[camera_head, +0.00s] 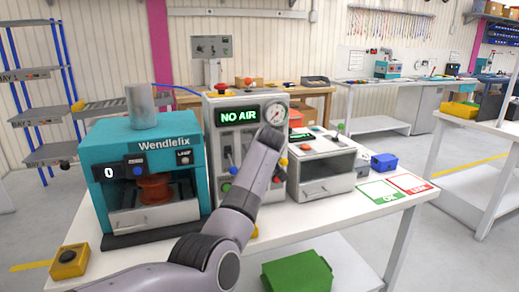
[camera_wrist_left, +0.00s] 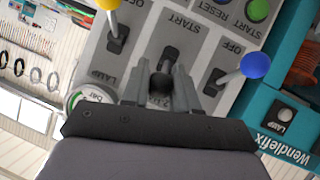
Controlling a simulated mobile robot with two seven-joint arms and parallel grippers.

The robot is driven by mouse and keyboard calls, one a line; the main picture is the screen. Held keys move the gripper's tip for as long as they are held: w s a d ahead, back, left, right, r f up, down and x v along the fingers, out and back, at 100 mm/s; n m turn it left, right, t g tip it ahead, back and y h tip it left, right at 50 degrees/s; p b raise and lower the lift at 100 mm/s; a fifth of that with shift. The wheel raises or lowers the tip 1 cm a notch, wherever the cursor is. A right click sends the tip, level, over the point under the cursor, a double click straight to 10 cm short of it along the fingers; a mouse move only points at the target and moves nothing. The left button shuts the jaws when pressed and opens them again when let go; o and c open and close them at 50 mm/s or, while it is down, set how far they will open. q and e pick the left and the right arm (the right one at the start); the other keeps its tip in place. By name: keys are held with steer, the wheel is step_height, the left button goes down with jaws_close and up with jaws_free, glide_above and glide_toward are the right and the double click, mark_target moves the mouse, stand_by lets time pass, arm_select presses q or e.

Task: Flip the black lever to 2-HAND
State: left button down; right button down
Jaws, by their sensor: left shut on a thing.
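The black lever's round knob (camera_wrist_left: 158,83) sits between the two fingers of my left gripper (camera_wrist_left: 160,88), which is shut on it. The lever's slot (camera_wrist_left: 171,57) shows just above the knob in the wrist view, with a START label beyond it. The knob is at the other end of its plate, over a partly hidden label that seems to read 2-HAND. In the head view my left arm (camera_head: 245,195) reaches the grey control panel (camera_head: 222,150) and hides the gripper and lever. My right gripper is not in view.
Close beside the black lever are a yellow-knobbed lever (camera_wrist_left: 107,4) and a blue-knobbed lever (camera_wrist_left: 255,65). A gauge (camera_head: 275,112) and a NO AIR display (camera_head: 238,116) are on the panel. The teal Wendlefix press (camera_head: 105,150) stands left, and a grey drawer unit (camera_head: 325,178) right.

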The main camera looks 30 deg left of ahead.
arm_select(q)
steer(key=c, duration=0.9)
jaws_free()
steer(key=shift+d, duration=0.1)
steer(key=v, duration=0.7)
steer(key=shift+b, duration=0.45)
